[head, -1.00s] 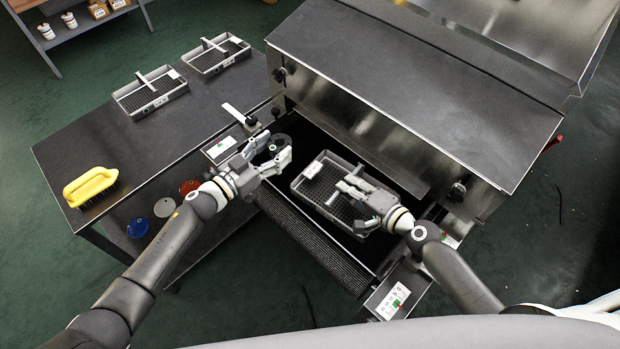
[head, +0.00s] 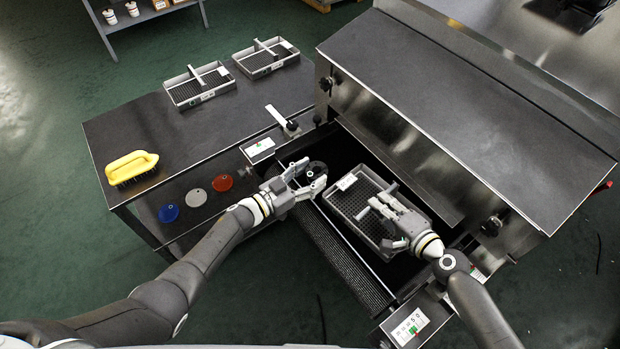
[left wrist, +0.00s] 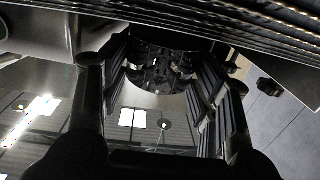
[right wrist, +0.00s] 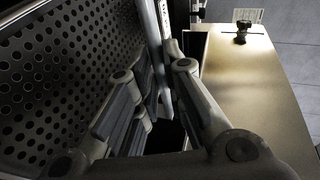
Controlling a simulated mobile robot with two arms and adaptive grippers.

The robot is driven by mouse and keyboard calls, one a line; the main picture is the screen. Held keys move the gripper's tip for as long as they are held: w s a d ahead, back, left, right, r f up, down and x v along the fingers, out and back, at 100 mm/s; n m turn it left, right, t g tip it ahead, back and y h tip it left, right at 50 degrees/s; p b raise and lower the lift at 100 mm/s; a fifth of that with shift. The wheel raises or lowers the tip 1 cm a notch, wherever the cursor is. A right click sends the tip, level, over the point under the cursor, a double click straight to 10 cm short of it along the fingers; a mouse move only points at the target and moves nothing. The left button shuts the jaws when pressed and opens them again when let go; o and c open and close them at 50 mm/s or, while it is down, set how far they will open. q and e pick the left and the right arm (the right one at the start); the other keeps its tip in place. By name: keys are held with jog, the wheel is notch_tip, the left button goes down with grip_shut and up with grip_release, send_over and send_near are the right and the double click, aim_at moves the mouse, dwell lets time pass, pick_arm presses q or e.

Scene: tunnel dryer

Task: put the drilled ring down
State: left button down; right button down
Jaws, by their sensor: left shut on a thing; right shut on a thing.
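The drilled ring (head: 318,167) is a dark ring, held between the fingers of my left gripper (head: 311,175). It is above the left side of the dryer's opening, to the left of a grey mesh tray. In the left wrist view the dark ring (left wrist: 160,48) sits between the fingertips, mostly in shadow. The grey tray (head: 349,229) lies at the dryer's mouth with a white label at its far left corner. The perforated tray surface (right wrist: 60,75) fills the left of the right wrist view.
The dryer (head: 440,100) stands behind and right, its belt (head: 340,262) in front. On the side table (head: 190,135) are two trays (head: 200,87) (head: 266,58) and a yellow brush (head: 132,167). Blue, white and red discs (head: 168,213) lie lower. The table's middle is clear.

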pick_arm(q)
jog(key=shift+d+f, duration=0.15)
jog(key=shift+f, duration=0.3)
jog(key=shift+f, duration=0.15)
jog(key=c, duration=0.8)
grip_release()
jog(key=shift+f, duration=0.15)
jog(key=shift+s, duration=0.1)
jog(key=v, duration=1.2)
